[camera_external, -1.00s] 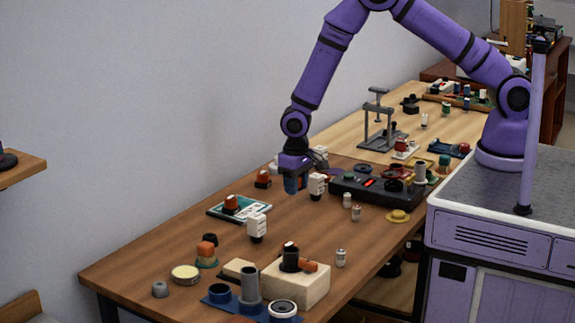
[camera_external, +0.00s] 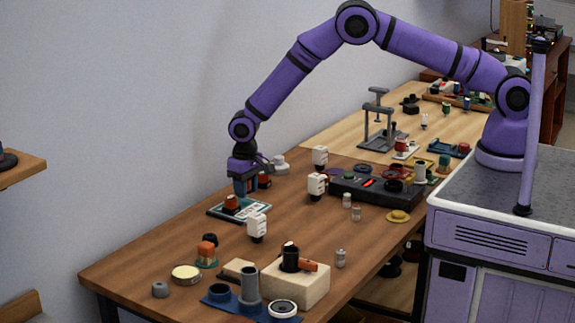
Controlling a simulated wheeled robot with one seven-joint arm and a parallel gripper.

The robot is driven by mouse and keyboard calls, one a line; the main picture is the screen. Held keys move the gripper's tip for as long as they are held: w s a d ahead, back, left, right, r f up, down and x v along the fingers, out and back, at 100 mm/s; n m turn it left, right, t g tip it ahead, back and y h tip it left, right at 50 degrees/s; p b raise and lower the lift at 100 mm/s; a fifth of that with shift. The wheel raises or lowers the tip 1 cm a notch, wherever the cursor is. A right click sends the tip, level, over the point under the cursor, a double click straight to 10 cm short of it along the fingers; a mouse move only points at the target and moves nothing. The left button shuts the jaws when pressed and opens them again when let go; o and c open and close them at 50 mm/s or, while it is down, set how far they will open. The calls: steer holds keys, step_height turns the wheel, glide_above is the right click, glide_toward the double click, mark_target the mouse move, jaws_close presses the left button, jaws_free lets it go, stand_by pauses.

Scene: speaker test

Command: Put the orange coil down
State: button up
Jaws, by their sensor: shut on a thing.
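My gripper (camera_external: 246,190) points down over the back middle of the wooden table, just above and behind a teal-framed tray (camera_external: 213,212). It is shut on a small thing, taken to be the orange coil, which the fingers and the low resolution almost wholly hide. A separate orange-red piece with a dark base (camera_external: 231,203) is on the tray, just in front of and left of my gripper. I cannot tell the exact gap between the gripper and the tray.
A red and black piece (camera_external: 265,181) stands close to the right of my gripper. White-topped pieces (camera_external: 257,228) and (camera_external: 317,186) stand in front and to the right. A dark console (camera_external: 375,191) lies farther right. Bare wood (camera_external: 160,245) is free at the left.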

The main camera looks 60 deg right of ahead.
steer(key=shift+f, duration=1.05)
steer(key=shift+f, duration=0.15)
steer(key=o, duration=0.6)
steer(key=shift+o, duration=0.2)
step_height(320, 180, up, 12)
steer(key=shift+r, duration=0.1)
